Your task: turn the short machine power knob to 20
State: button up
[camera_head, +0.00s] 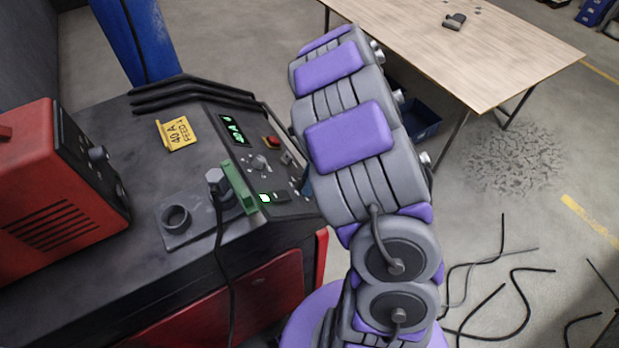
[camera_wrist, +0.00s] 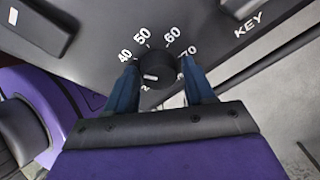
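The black power knob (camera_wrist: 158,68) shows in the wrist view, on a dark panel with white numbers 40, 50, 60 and 70 around its far side. A white mark on the knob lies toward its lower left. The lower numbers are hidden by my gripper, so the setting cannot be read surely. My gripper (camera_wrist: 160,82) has its two blue fingers on either side of the knob. A gap shows at the right finger; I cannot tell whether the left finger touches. In the head view, my arm hides most of the gripper near the machine's control panel (camera_head: 228,160).
The wrist view shows a KEY label (camera_wrist: 247,24) and another control (camera_wrist: 38,22) beside the knob. In the head view, a red unit (camera_head: 45,180) and a green-edged part (camera_head: 236,188) sit on the machine. A wooden table (camera_head: 470,50) stands behind; cables (camera_head: 495,290) lie on the floor.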

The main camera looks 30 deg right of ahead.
jog(key=c, duration=0.7)
jog(key=shift+c, duration=0.2)
jog(key=shift+n, duration=0.3)
jog(key=shift+s+a+r+n+t+p, duration=0.1)
jog(key=shift+n+t+p, duration=0.3)
jog(key=shift+n, duration=0.8)
jog(key=n, duration=0.5)
jog(key=shift+t, duration=0.4)
jog(key=n, duration=0.1)
jog(key=n+b, duration=0.1)
jog(key=n, duration=0.1)
jog(key=n+y, duration=0.1)
jog(key=shift+s+d+f+t, duration=0.1)
jog(key=shift+d+f+t, duration=0.1)
jog(key=shift+d+t, duration=0.1)
jog(key=shift+n+y+b, duration=0.4)
jog(key=shift+n+b, duration=0.75)
jog(key=shift+n, duration=1.35)
